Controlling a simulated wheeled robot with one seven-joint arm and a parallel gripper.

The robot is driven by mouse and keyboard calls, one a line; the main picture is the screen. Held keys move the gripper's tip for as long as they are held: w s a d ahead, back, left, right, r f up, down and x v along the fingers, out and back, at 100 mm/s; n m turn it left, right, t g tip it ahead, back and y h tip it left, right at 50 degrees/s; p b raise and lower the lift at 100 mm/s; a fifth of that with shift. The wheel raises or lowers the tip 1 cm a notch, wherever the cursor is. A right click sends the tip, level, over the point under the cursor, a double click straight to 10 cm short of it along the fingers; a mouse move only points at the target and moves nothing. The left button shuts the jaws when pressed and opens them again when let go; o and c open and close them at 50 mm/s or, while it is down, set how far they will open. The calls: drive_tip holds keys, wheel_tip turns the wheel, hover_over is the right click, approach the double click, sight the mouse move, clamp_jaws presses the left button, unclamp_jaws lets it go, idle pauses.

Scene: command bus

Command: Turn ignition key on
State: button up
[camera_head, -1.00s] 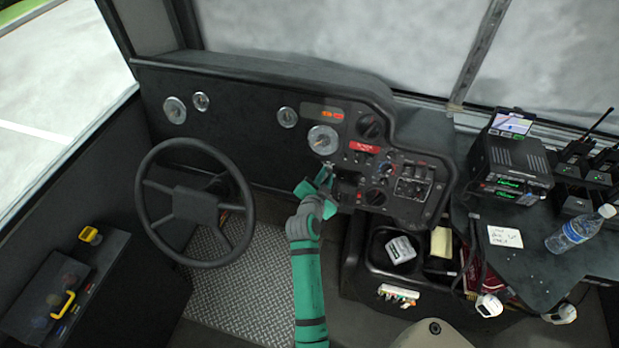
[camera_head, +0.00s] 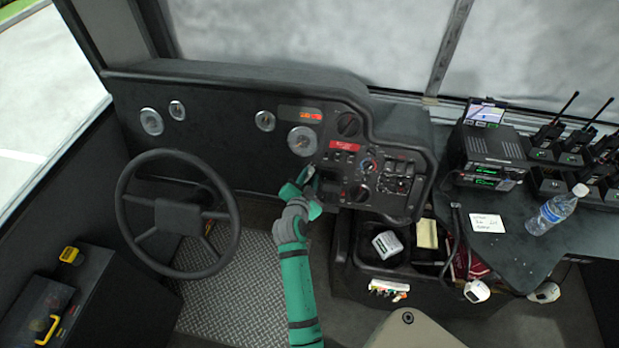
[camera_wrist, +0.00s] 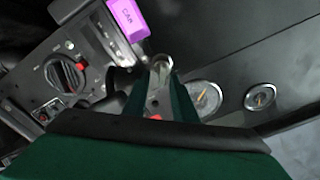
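The dashboard panel (camera_head: 385,160) with switches and dials stands in front of me. My gripper (camera_head: 310,174) is at its lower left part, just below the large round gauge (camera_head: 302,141). In the wrist view, my gripper's two green fingers (camera_wrist: 163,72) are apart, with panel visible between them. A small silver round part (camera_wrist: 162,64), possibly the ignition switch, shows at the fingertips. I cannot tell whether the fingers touch it. No key can be clearly made out; the gripper hides that spot in the head view.
The steering wheel (camera_head: 178,215) is left of my arm. A rotary knob (camera_wrist: 65,74) is nearby. A console bin (camera_head: 368,268) stands below; radios and a bottle (camera_head: 557,208) are right.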

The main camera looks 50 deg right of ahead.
drive_tip(key=v, duration=1)
drive_tip(key=shift+s+a, duration=0.2)
drive_tip(key=shift+a, duration=0.1)
drive_tip(key=shift+r, duration=0.1)
drive_tip(key=s+a+f+n+t+y, duration=0.35)
drive_tip(key=a+n, duration=0.25)
drive_tip(key=a, duration=0.5)
drive_tip(key=s+a+f+n+t+y, duration=0.2)
drive_tip(key=s+a+f+n+y, duration=0.3)
drive_tip(key=a, duration=0.7)
drive_tip(key=s+a+r+n+t+y, duration=0.2)
drive_tip(key=s+a+r+n, duration=0.6)
drive_tip(key=s+a, duration=0.8)
wheel_tip(320, 180, up, 3)
drive_tip(key=shift+r+t+y, duration=0.1)
drive_tip(key=shift+t+y, duration=0.25)
drive_tip(key=shift+y, duration=0.5)
